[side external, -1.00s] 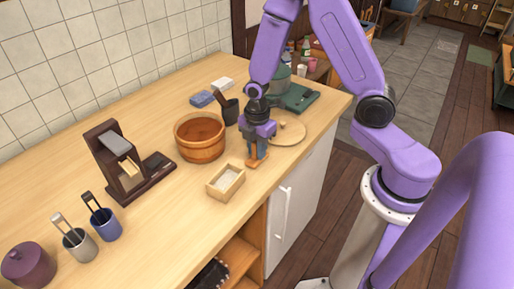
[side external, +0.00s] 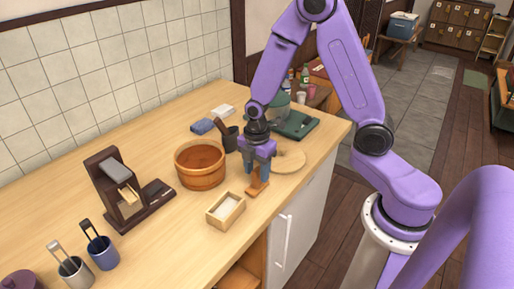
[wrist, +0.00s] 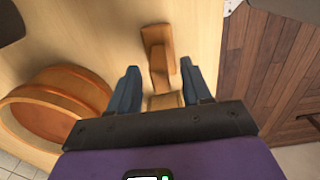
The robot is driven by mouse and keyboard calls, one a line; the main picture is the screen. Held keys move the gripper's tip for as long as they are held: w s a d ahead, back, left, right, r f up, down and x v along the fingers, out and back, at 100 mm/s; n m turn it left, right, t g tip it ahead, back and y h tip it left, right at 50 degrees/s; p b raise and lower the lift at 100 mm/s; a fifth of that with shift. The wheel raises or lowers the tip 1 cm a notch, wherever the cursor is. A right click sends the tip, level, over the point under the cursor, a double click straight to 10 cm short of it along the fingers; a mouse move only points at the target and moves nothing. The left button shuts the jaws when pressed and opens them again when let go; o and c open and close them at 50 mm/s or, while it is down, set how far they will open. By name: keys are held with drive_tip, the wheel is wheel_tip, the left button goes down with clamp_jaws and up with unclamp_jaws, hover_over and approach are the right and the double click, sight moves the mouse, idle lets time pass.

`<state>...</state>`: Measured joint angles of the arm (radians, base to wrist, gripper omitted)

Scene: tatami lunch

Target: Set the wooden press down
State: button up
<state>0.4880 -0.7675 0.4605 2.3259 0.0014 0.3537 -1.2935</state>
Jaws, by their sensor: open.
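The wooden press (side external: 258,187) is a small orange-brown wooden piece on the counter, near its front edge. In the wrist view the press (wrist: 158,62) shows a flat block with a handle running back between the fingers. My gripper (side external: 257,178) is directly above and around its handle. In the wrist view my gripper (wrist: 165,85) has its two blue fingers wide apart, one on each side of the press, with gaps to it. The press appears to rest on the counter.
A round wooden tub (side external: 200,168) stands left of my gripper. A small box with white contents (side external: 226,210) is in front. A round wooden board (side external: 290,161) lies close on the right, and a dark cup (side external: 228,139) stands behind. The counter's front edge is near.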

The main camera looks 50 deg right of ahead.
sight(257, 169)
wheel_tip(257, 169, up, 9)
drive_tip(key=shift+f, duration=0.15)
drive_tip(key=shift+s+a+r, duration=0.1)
drive_tip(key=shift+s+r, duration=0.05)
drive_tip(key=shift+r, duration=0.3)
drive_tip(key=s+a+r+m, duration=0.2)
drive_tip(key=s, duration=0.8)
drive_tip(key=s+a+r+m, duration=0.2)
drive_tip(key=s+m, duration=0.1)
drive_tip(key=s, duration=0.8)
drive_tip(key=shift+s+r, duration=0.2)
drive_tip(key=shift+r, duration=0.2)
